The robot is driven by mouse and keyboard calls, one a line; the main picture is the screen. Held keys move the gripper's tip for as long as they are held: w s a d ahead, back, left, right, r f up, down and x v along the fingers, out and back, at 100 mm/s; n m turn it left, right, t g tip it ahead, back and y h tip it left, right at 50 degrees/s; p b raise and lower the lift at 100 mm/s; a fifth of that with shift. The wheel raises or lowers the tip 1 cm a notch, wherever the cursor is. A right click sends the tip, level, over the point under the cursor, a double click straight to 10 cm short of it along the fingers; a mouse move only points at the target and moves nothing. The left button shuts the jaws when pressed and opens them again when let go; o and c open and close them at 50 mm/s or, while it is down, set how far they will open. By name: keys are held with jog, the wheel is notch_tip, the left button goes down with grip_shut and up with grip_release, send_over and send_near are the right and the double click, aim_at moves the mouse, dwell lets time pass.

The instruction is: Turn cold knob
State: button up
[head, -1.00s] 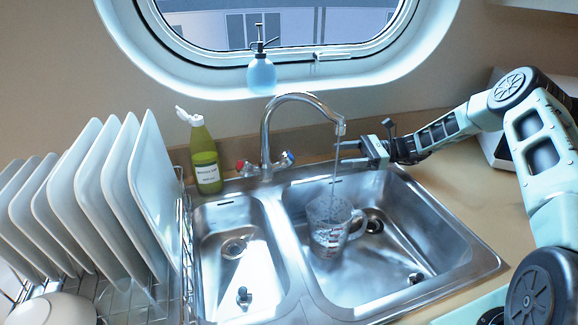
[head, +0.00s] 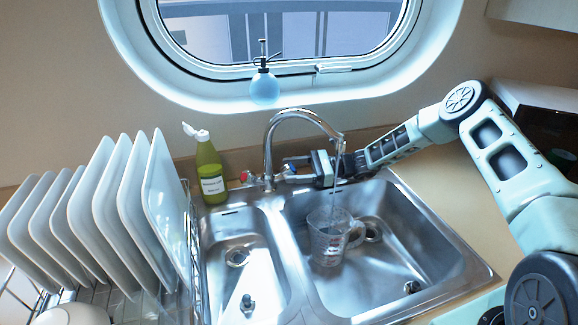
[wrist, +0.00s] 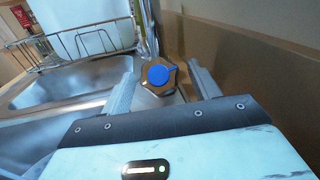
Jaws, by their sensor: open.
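The cold knob (wrist: 159,76) is a metal knob with a blue cap on the right side of the faucet (head: 268,150). In the wrist view it sits between the tips of my open gripper (wrist: 164,73), one finger on each side, with gaps visible. In the head view my gripper (head: 297,169) reaches in from the right behind the spout and mostly hides the cold knob. The red-capped hot knob (head: 246,177) is on the faucet's left side. A thin stream of water (head: 335,192) falls from the spout toward a clear measuring cup (head: 329,245).
The measuring cup stands in the right basin of the steel double sink (head: 430,275). A green bottle (head: 210,180) stands left of the faucet. A rack of white plates (head: 125,215) is at the left. A blue spray bottle (head: 264,88) is by the porthole.

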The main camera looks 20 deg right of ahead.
jog(key=shift+w+a, duration=0.15)
jog(key=shift+a, duration=0.6)
jog(key=c, duration=1)
jog(key=shift+o, duration=0.2)
jog(key=shift+r+m+t+p, duration=0.1)
jog(key=shift+m+t+p, duration=0.25)
jog(key=shift+m+t, duration=0.4)
jog(key=shift+m+t+h, duration=0.3)
jog(key=shift+m+t, duration=0.15)
jog(key=shift+m, duration=0.6)
jog(key=o, duration=1)
jog(key=shift+c, duration=0.2)
jog(key=shift+d, duration=0.1)
